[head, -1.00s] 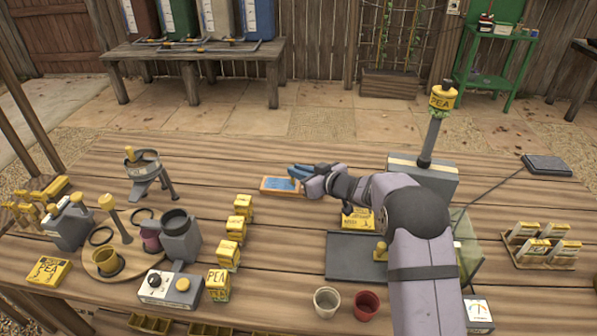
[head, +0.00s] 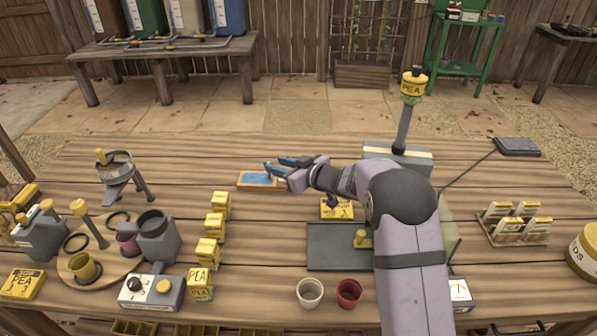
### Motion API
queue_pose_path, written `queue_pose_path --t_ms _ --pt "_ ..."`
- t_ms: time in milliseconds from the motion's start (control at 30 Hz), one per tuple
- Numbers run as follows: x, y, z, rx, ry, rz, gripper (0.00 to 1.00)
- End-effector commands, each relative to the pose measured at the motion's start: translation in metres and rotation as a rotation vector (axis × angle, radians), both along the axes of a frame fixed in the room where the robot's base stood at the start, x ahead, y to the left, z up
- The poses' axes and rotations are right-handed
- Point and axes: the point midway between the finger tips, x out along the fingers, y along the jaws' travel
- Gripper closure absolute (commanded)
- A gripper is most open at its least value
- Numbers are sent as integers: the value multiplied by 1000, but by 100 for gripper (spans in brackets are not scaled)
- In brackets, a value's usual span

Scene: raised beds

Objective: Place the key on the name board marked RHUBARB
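My gripper (head: 272,164) is at the far middle of the table, its blue fingers apart, so it looks open. It is over or just beside a small orange-edged board with a blue face (head: 246,184); whether it touches the board I cannot tell. No key can be made out, and none shows between the fingers. I can read no label RHUBARB; any lettering on the blue-faced board is too small or covered.
A yellow box (head: 331,208) and a dark tray (head: 330,255) lie left of my arm. Two cups, white (head: 309,293) and red (head: 349,293), stand in front. Yellow PEA boxes (head: 201,284) form a row at left. A tall PEA-topped post (head: 404,125) stands behind my arm.

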Motion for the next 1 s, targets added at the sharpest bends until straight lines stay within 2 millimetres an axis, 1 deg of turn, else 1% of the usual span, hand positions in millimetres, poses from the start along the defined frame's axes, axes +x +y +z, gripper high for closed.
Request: queue_pose_path --t_ms 33,300,500,700,1000 --pt "-5 -7 3 0 -1 -3 70" --pt "-37 -39 19 0 -2 -4 70" --pt "-55 -56 29 0 -2 -2 70" --pt "-63 -63 32 0 -1 0 70" --pt "-64 -64 32 -1 -1 0 70"
